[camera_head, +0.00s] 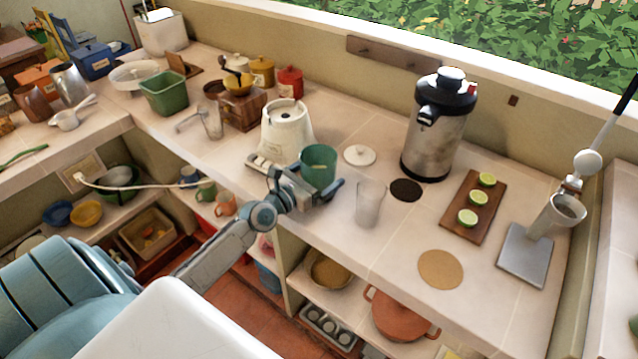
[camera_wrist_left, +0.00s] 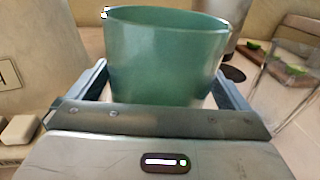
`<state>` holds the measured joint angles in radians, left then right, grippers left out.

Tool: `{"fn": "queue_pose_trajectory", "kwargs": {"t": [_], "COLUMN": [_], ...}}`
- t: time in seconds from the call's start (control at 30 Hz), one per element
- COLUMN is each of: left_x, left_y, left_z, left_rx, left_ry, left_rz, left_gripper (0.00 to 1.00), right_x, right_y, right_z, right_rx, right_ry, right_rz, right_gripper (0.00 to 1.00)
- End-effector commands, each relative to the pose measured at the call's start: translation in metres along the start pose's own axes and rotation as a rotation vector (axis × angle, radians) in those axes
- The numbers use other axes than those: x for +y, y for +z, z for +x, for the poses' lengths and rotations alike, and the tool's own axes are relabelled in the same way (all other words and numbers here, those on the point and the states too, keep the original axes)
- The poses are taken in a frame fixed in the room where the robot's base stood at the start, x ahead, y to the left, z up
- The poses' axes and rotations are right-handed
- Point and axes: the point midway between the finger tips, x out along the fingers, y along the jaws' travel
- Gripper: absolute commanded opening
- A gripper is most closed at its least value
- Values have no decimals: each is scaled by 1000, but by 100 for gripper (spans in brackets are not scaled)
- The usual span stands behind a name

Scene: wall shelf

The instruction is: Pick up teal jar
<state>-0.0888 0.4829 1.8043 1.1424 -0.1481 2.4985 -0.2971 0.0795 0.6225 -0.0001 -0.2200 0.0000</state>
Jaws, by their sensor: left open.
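The teal jar (camera_head: 319,162) is a plain, open-topped cup near the counter's front edge, just right of a white appliance base. Its lower part is hidden by my left gripper (camera_head: 308,187). In the left wrist view the jar (camera_wrist_left: 165,55) stands upright between the two fingers, one on each side of it. The left gripper is open around the jar. Whether either finger touches it I cannot tell. My right gripper is in neither view.
The white appliance base (camera_head: 286,130) stands close on the left. A clear glass (camera_head: 369,204) stands close on the right, with a white lid (camera_head: 359,155) behind. A steel dispenser (camera_head: 437,128) and a board with limes (camera_head: 470,212) are farther right. Shelves lie below the counter.

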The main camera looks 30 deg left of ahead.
Motion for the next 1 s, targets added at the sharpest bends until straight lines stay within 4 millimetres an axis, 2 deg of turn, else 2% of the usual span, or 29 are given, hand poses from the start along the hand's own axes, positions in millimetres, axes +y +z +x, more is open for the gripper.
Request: {"fn": "queue_pose_trajectory", "kwargs": {"t": [0.27, 0.6, 1.0], "left_x": [0, 0, 0], "left_y": [0, 1, 4], "left_z": [3, 3, 3], "left_rx": [1, -2, -1], "left_ry": [-1, -1, -1], "left_rz": [1, 1, 2], "left_gripper": [99, 36, 36], "right_x": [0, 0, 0], "right_y": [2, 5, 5], "right_z": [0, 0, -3], "right_rx": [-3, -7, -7], "right_ry": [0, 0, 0], "right_rz": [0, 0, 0], "right_gripper": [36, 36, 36]}}
